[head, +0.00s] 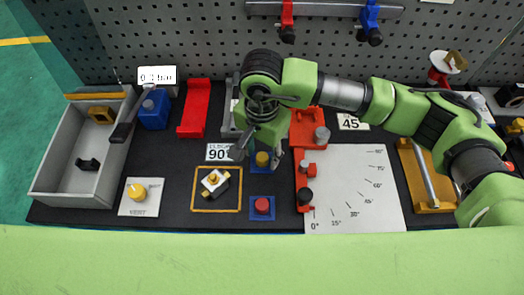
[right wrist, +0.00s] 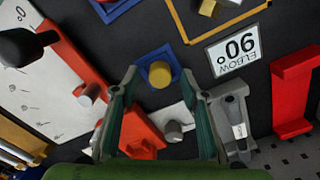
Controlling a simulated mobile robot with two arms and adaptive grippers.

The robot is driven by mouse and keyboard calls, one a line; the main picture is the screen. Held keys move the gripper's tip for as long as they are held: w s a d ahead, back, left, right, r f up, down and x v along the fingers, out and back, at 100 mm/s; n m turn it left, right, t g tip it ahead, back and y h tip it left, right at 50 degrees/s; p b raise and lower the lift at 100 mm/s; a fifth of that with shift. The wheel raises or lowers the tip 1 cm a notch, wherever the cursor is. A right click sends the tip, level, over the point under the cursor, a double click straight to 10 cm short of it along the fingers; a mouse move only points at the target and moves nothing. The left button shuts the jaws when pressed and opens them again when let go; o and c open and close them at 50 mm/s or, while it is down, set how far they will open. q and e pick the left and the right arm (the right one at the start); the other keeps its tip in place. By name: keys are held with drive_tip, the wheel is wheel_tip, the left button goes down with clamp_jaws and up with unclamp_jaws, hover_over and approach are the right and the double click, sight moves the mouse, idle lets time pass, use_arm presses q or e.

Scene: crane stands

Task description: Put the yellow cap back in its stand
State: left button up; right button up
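The yellow cap (head: 262,159) sits in a blue square stand (head: 257,168) near the middle of the black bench mat. In the right wrist view the yellow cap (right wrist: 161,76) shows as a round top inside the blue stand (right wrist: 148,62). My right gripper (head: 259,157) is over it, pointing down. Its two fingers are apart, one on each side of the cap in the right wrist view (right wrist: 160,80). I see no clear contact between fingers and cap. The gripper partly hides the stand in the head view. My left gripper is not in view.
A red cap in a blue stand (head: 262,207) and a valve (head: 214,181) inside a yellow outline are nearby. A red fixture (head: 303,180) and white angle board (head: 355,190) lie to the right. A grey tray (head: 50,170) stands far left.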

drive_tip(key=shift+r, duration=0.1)
idle(0.3)
drive_tip(key=shift+r+p, duration=0.8)
drive_tip(key=shift+r, duration=1.6)
